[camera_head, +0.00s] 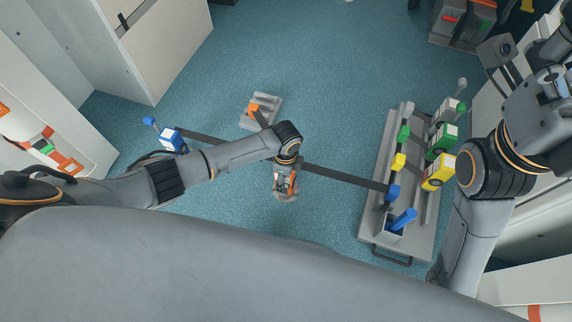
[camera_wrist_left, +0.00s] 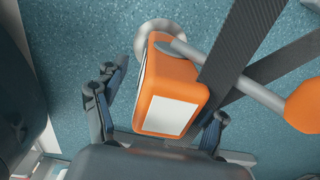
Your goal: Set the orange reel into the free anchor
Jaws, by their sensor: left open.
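The orange reel (camera_wrist_left: 172,92) has a white label and a grey rod leading to an orange knob (camera_wrist_left: 305,105). In the left wrist view it stands between the spread fingers of my left gripper (camera_wrist_left: 164,96), which is open around it. In the head view my left gripper (camera_head: 286,178) reaches down at the floor's middle, partly covering the reel. A pale round piece (camera_wrist_left: 160,42) shows just beyond the reel. It may be a floor anchor, but I cannot tell. My right arm is at the right; its fingers cannot be made out.
A grey ridged block (camera_head: 268,100) with an orange-ended piece (camera_head: 253,108) lies above my left gripper. A long dark strap runs from the blue reel (camera_head: 173,141) to the grey rack (camera_head: 373,218).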

